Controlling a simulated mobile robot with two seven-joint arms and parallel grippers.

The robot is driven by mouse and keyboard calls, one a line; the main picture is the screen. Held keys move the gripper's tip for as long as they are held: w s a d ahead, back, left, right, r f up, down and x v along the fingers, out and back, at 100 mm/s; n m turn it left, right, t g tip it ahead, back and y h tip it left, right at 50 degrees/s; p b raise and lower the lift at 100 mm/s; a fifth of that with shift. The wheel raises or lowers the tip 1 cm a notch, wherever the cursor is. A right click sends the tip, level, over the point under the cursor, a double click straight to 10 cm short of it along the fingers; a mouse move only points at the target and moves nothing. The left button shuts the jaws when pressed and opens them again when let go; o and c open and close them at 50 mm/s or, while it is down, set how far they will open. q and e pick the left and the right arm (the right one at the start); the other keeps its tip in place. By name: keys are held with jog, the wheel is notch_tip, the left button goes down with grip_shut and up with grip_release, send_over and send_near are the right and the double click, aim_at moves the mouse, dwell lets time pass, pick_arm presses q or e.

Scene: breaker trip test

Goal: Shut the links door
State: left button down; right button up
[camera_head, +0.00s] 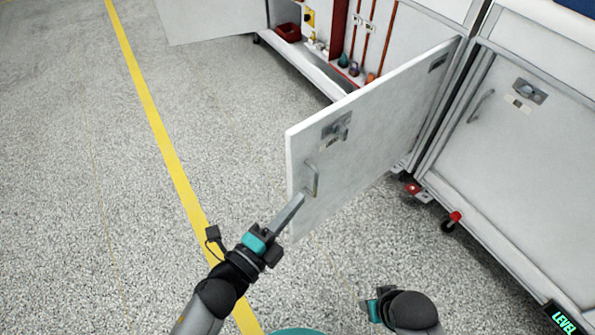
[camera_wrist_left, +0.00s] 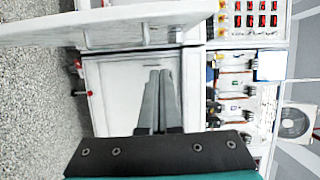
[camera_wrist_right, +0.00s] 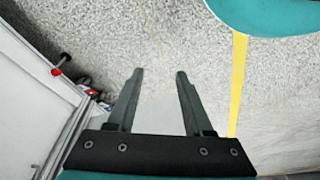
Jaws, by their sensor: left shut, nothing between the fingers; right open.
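A white cabinet door (camera_head: 375,130), which I take to be the links door, stands swung wide open. It has a grey latch plate (camera_head: 336,127) and a bar handle (camera_head: 311,179) near its free edge. My left gripper (camera_head: 301,198) is shut and empty, its tips at the door's free edge close to the handle; I cannot tell whether they touch. In the left wrist view the shut fingers (camera_wrist_left: 160,75) lie beside a white door panel (camera_wrist_left: 120,27). My right gripper (camera_wrist_right: 158,75) is open and empty over the floor; its fingers are mostly hidden in the head view.
Behind the door, an open cabinet bay holds a red bin (camera_head: 288,32) and upright red rods (camera_head: 388,38). Another open door (camera_head: 210,18) stands at the top left. A closed cabinet door (camera_head: 520,140) is at the right, with a red caster (camera_head: 453,219) below. Speckled floor at left is clear.

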aim_at(309, 159)
pick_arm(q)
jog(key=w+d, duration=0.1)
jog(key=w, duration=0.2)
jog(key=w+d+b, duration=0.1)
jog(key=w, duration=0.3)
jog(key=w+b, duration=0.1)
jog(key=w, duration=0.3)
jog(key=shift+w+d+r, duration=0.15)
jog(key=shift+d+r, duration=0.15)
jog(key=shift+d, duration=0.1)
pick_arm(e)
jog(key=shift+t, duration=0.5)
jog(key=r, duration=0.1)
jog(key=w+r, duration=0.1)
jog(key=r, duration=0.3)
jog(key=shift+w+a+r, duration=0.2)
jog(key=shift+w, duration=0.15)
pick_arm(q)
jog(key=shift+a, duration=0.15)
